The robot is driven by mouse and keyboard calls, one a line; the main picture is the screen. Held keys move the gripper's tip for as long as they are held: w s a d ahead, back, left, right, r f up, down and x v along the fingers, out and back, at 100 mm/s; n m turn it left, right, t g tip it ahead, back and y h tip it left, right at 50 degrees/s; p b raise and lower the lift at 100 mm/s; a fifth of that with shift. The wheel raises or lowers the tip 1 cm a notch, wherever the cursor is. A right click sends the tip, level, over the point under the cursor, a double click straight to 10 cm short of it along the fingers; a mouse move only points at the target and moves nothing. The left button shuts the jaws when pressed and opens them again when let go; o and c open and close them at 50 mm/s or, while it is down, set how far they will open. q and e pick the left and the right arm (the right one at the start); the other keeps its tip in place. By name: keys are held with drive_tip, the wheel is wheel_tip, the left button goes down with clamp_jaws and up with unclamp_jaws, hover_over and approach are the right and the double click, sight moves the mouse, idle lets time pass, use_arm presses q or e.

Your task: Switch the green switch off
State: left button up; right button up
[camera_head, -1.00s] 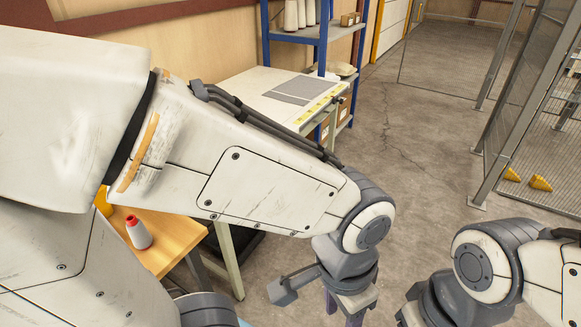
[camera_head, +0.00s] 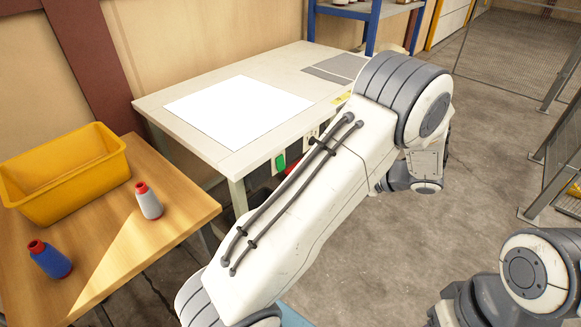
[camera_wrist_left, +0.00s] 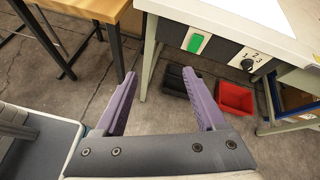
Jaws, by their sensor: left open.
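The green switch (camera_head: 280,163) sits on the front panel under the white-topped table (camera_head: 165,125), partly beside my left arm in the head view. In the left wrist view the green switch (camera_wrist_left: 196,43) shows on a pale plate on a dark panel, with a numbered dial (camera_wrist_left: 247,64) to its right. My left gripper (camera_wrist_left: 162,95) is open and empty, its two purple fingers apart below the panel and apart from the switch. In the head view the left gripper is hidden behind my arm. My right gripper is not in view.
A red bin (camera_wrist_left: 235,97) and a dark bin (camera_wrist_left: 178,82) are under the table.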

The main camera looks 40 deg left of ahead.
sight(281, 160)
use_arm(q)
drive_tip(key=w+a+f+m+t+y+b, duration=0.25)
drive_tip(key=w+a+f+m+y, duration=0.45)
drive_tip(key=a+f, duration=0.5)
drive_tip(key=shift+n+h, duration=0.5)
drive_tip(key=shift+n, duration=0.4)
drive_tip(key=a, duration=0.3)
drive_tip(key=w+a, duration=0.1)
drive_tip(key=a, duration=0.3)
drive_tip(key=w+a+p, duration=0.1)
drive_tip(key=a, duration=0.2)
drive_tip(key=shift+a, duration=0.35)
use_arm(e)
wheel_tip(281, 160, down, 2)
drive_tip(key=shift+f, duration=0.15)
